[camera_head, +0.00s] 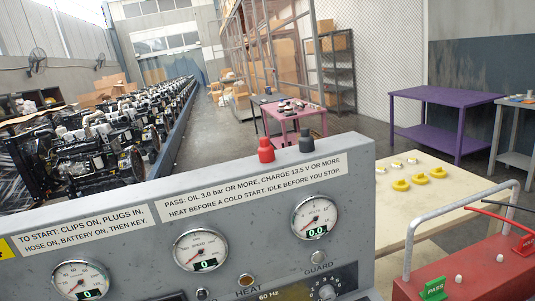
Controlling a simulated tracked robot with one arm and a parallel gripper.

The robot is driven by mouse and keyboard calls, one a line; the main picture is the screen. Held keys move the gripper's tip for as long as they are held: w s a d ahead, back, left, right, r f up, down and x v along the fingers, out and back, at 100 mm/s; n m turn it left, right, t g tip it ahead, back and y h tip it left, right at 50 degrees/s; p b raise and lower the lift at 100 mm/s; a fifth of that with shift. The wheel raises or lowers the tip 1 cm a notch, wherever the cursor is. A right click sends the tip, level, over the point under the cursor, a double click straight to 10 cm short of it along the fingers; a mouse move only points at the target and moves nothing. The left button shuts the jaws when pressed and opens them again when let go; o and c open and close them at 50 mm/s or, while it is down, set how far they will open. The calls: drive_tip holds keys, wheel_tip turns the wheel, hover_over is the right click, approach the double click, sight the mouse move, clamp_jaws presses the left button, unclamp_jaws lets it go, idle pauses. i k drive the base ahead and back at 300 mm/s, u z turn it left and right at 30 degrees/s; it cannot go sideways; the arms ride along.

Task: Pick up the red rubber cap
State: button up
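A red rubber cap (266,151) stands upright on the top edge of the grey instrument panel (120,247), near the middle of the view. A similar black cap (306,140) stands just to its right, a little apart. The red cap has a wide lower part and a narrower top. Its underside is hidden where it meets the panel top. My gripper is not visible in this view, so its distance from the cap does not show.
The panel with gauges and knobs fills the lower front. To the right are a pale wooden table (440,207) with yellow parts and a red box (470,270) with a grey tube handle. A pink cart (295,114) and a purple table (447,98) stand behind; engines (85,150) line the left.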

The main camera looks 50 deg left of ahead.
sight(266, 153)
drive_tip(key=z, duration=1.7)
drive_tip(key=i, duration=1.85)
drive_tip(key=u, duration=2)
drive_tip(key=i, duration=0.1)
drive_tip(key=u, duration=2.2)
